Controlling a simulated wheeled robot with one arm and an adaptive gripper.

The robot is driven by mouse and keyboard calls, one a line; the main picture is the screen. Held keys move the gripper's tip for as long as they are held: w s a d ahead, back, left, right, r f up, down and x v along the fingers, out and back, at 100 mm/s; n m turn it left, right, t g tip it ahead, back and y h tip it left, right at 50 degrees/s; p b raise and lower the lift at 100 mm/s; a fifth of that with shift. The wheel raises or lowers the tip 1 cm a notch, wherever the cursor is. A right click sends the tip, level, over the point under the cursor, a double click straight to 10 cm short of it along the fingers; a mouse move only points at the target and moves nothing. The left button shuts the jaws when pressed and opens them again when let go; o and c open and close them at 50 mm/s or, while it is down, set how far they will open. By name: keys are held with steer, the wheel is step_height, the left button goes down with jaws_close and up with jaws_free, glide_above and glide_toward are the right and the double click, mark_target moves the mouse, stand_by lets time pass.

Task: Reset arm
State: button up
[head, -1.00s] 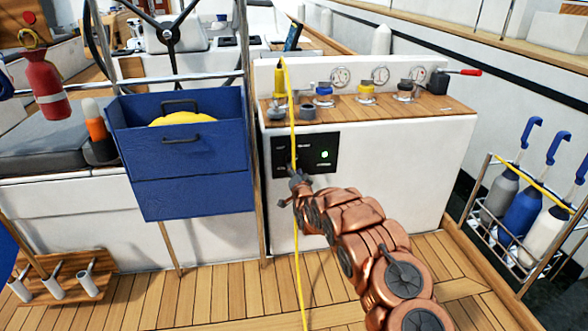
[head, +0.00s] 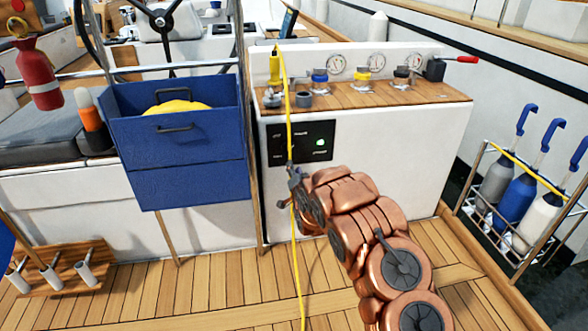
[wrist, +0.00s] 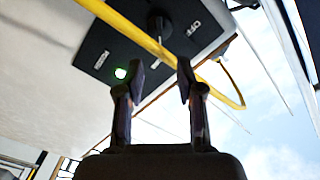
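My copper-coloured arm reaches up from the lower right in the head view. My gripper (head: 293,186) is at its end, just below a black switch panel (head: 282,148) with a lit green light (head: 320,142). In the wrist view my gripper (wrist: 162,75) has its two fingers apart with nothing between them. The black panel (wrist: 115,45) is beyond the fingertips, with a dark round knob (wrist: 160,25) and the green light (wrist: 121,73). A yellow cord (wrist: 130,30) crosses in front of the panel.
The yellow cord (head: 297,260) hangs close to my gripper. Deck (head: 215,290) is clear in front.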

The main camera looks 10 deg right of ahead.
steer(key=s+d+r+n+g+h+p, duration=0.1)
steer(key=s+d+r+n+g+p, duration=0.2)
steer(key=s+r+p, duration=0.45)
steer(key=s+d+r+g+h+p, duration=0.15)
steer(key=s+r+g+p, duration=0.3)
steer(key=s+r, duration=0.65)
steer(key=s+a+r+n+g+p, duration=0.1)
steer(key=s+r+g+p, duration=0.3)
steer(key=s, duration=1.2)
steer(key=s+a+r+n+g+y+p, duration=0.1)
steer(key=s+r+n+g+p, duration=0.2)
steer(key=s+r, duration=0.7)
steer(key=s+a+r+n+g+y+p, duration=0.1)
steer(key=s+r+g+p, duration=0.4)
steer(key=s, duration=1.7)
step_height(320, 180, up, 2)
steer(key=shift+s+a+r+n+p, duration=0.1)
steer(key=shift+s+a+n+p, duration=0.2)
steer(key=shift+a+n+p, duration=0.45)
steer(key=shift+d+y, duration=0.15)
steer(key=shift+y, duration=0.1)
